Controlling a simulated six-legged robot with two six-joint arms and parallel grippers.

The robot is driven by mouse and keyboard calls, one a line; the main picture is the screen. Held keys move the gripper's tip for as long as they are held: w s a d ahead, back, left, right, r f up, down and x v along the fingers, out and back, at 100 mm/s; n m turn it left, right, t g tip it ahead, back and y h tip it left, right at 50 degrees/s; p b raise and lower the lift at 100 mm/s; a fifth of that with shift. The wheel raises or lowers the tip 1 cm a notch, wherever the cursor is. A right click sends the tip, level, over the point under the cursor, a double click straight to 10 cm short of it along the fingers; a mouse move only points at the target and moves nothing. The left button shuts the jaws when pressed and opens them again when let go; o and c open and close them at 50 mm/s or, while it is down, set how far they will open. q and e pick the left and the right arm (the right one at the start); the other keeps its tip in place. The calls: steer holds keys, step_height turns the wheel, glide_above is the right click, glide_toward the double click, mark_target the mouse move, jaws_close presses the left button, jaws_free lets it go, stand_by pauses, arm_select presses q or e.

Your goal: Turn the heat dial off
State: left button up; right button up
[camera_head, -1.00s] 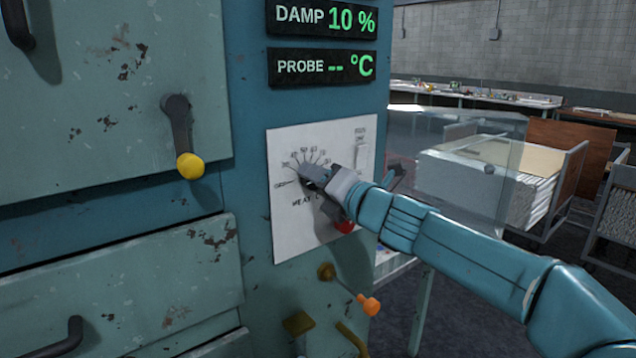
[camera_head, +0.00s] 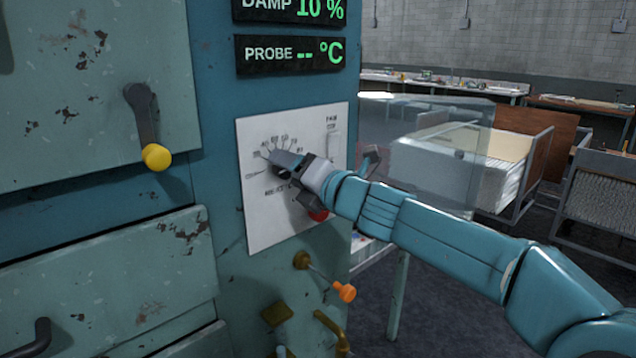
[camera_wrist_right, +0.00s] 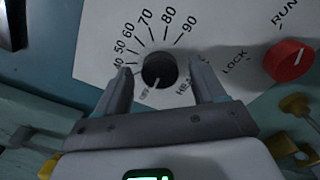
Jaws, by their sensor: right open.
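The heat dial (camera_wrist_right: 158,70) is a round black knob on a white panel (camera_head: 262,225), with numbers from 40 to 90 and an OFF mark around it in the right wrist view. A light mark shows at the knob's lower edge near OFF, but I cannot tell exactly where it points. My right gripper (camera_wrist_right: 160,76) is open, with one finger on each side of the knob; I cannot tell whether they touch it. My left gripper is out of view.
A red knob (camera_wrist_right: 289,61) marked LOCK and RUN sits close beside the dial. Below the panel are an orange-tipped lever (camera_head: 344,291) and brass fittings. A yellow-knobbed handle (camera_head: 156,156) is at left.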

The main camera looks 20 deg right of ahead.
steer(key=v, duration=1.5)
steer(key=shift+s, duration=0.15)
